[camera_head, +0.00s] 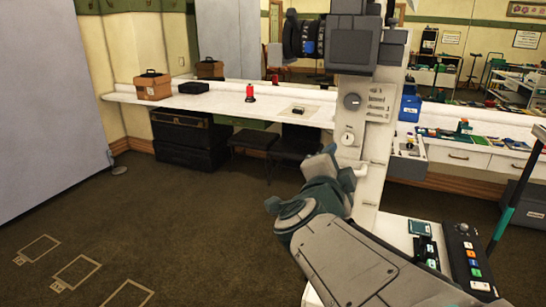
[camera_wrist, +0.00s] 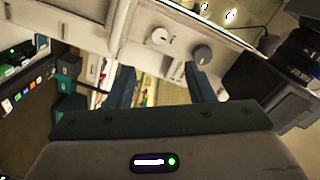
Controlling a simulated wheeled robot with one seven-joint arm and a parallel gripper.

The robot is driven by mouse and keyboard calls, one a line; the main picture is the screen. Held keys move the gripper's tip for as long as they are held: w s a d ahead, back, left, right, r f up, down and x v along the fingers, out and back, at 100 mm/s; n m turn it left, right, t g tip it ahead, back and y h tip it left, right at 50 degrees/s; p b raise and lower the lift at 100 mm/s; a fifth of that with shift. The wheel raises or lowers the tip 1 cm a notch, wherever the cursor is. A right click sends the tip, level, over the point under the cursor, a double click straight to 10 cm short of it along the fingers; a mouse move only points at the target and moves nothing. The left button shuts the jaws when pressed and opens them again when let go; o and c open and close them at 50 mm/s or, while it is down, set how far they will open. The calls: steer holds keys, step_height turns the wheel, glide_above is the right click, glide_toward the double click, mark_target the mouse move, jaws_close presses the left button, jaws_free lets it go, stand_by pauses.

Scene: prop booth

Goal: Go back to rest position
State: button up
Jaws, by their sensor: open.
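My gripper (camera_wrist: 158,78) shows in the wrist view with its two blue-grey fingers apart and nothing between them. Behind the gap are a pale upright panel and blurred coloured items. In the head view my grey and teal arm reaches up from the bottom centre, in front of the white upright stand (camera_head: 351,128). The fingers cannot be made out in that view.
The stand carries knobs and a dark camera-like head (camera_head: 350,47). A control box with coloured buttons (camera_head: 468,255) is at lower right. A long white counter (camera_head: 215,103) holds a brown case (camera_head: 153,87) and red object (camera_head: 250,92). The floor at left is clear.

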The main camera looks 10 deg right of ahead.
steer(key=a+f+n+g+y, duration=0.3)
steer(key=a+f+n+y, duration=0.75)
steer(key=n, duration=0.25)
steer(key=s+d+f+n+g, duration=0.1)
steer(key=s+f+n+g, duration=0.2)
steer(key=s, duration=0.4)
steer(key=s+d+f+n+g, duration=0.1)
steer(key=s+f+n+g, duration=0.2)
steer(key=s+f+g, duration=0.2)
steer(key=shift+s+d+f+g+h, duration=0.2)
steer(key=shift+s+f+g+h, duration=0.2)
steer(key=shift+s+f, duration=0.5)
